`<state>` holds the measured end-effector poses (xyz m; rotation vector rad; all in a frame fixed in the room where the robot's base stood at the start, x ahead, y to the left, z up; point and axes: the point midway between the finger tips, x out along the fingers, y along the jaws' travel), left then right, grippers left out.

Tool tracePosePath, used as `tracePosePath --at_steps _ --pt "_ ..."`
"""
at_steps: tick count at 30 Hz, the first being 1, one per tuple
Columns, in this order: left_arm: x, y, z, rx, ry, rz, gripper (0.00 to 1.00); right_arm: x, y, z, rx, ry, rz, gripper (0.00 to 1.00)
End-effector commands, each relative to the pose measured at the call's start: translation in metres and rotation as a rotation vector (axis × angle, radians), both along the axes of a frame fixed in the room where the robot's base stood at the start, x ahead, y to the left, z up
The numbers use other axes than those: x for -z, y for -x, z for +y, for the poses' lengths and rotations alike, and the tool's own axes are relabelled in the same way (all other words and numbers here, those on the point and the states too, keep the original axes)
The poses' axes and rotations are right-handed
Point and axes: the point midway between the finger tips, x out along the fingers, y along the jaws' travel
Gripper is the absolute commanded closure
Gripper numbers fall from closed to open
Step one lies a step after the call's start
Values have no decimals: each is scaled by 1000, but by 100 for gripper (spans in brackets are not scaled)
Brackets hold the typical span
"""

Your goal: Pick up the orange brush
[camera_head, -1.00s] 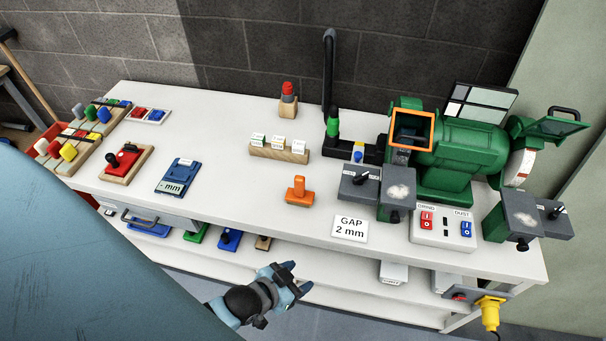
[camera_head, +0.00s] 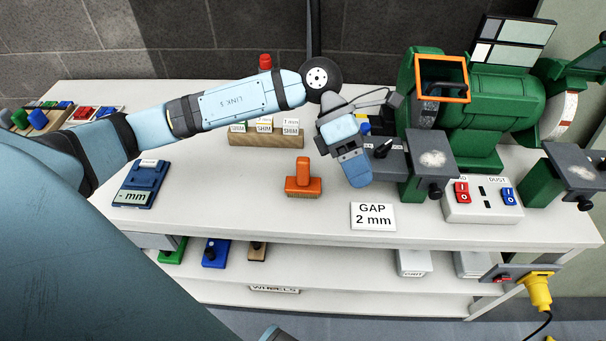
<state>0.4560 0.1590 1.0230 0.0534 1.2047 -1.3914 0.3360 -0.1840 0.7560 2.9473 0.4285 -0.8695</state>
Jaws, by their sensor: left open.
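The orange brush (camera_head: 303,186) stands on the white bench top, handle up and bristles down, near the middle of the head view. My left arm reaches in over the bench from the left. My left gripper (camera_head: 353,172) is open and empty, a little to the right of the brush and apart from it. Its fingers overlap each other in this view, so the gap between them is hard to see. The brush is fully visible. My right gripper is not in view; a small blue piece shows at the bottom edge, too little to identify.
A wooden block with shims (camera_head: 265,140) stands behind the brush, partly under my arm. The GAP 2 mm card (camera_head: 373,216) lies front right. The green grinder (camera_head: 487,125) with its grey rests stands right. A blue gauge (camera_head: 140,184) lies left, with clear bench between.

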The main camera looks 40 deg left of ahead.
Motion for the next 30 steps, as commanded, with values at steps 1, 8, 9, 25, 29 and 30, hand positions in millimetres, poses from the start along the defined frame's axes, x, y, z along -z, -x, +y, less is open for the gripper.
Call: tracePosePath --at_steps 1,8,9,25,29,30 --pt "14 -13 27 23 -146 -83 43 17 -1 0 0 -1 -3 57" --pt "9 -47 126 29 -647 -268 43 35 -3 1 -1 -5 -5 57" --pt "5 -50 136 22 -696 -282 43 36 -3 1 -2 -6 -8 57" --pt "70 -54 157 8 -798 -301 43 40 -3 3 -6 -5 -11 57" --pt "80 -55 157 7 -798 -303 43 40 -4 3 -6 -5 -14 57" --pt "82 -55 157 7 -797 -304 43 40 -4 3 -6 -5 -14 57"
